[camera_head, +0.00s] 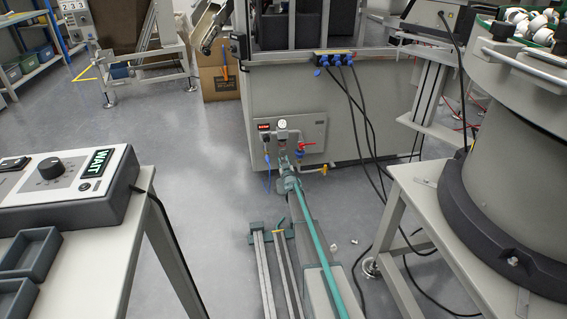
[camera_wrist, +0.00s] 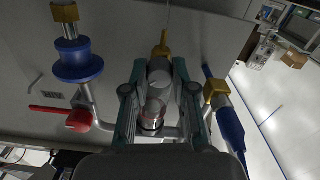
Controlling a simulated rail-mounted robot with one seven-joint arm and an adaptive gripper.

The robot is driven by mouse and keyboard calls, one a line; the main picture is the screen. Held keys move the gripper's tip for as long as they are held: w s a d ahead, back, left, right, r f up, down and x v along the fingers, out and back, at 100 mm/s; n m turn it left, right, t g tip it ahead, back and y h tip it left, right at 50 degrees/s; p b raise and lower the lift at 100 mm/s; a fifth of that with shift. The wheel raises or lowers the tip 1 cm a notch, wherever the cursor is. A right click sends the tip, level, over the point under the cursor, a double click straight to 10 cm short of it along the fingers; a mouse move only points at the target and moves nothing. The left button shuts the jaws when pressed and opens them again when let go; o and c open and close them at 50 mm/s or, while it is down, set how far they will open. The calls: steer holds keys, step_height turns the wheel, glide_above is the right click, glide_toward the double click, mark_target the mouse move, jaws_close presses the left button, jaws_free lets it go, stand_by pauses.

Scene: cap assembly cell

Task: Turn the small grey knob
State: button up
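A small grey knob (camera_wrist: 160,72) shows in the wrist view as a round grey cylinder, above a clear bowl (camera_wrist: 152,112) on a pipe unit. My gripper (camera_wrist: 159,70) has its two fingers apart, one on each side of the knob. I see narrow gaps beside the knob, and contact is not clear. In the head view my gripper (camera_head: 284,162) is at the lower front of the grey machine cabinet, just below a round gauge (camera_head: 281,124). The knob is too small to make out there.
A red valve handle (camera_wrist: 66,117) and a blue fitting (camera_wrist: 78,60) sit left of the knob in the wrist view; a blue connector (camera_wrist: 228,125) is on the right. Cables hang on the cabinet (camera_head: 400,95). A bench with a control box (camera_head: 105,205) stands left.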

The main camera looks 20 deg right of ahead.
jaws_close()
steer(key=shift+r+m+p, duration=0.25)
steer(key=shift+m+p, duration=0.45)
steer(key=shift+p, duration=0.15)
steer(key=shift+f+m+p, duration=0.25)
steer(key=shift+m+p, duration=0.25)
steer(key=shift+m, duration=0.4)
steer(key=o, duration=0.9)
jaws_free()
steer(key=v, duration=1.2)
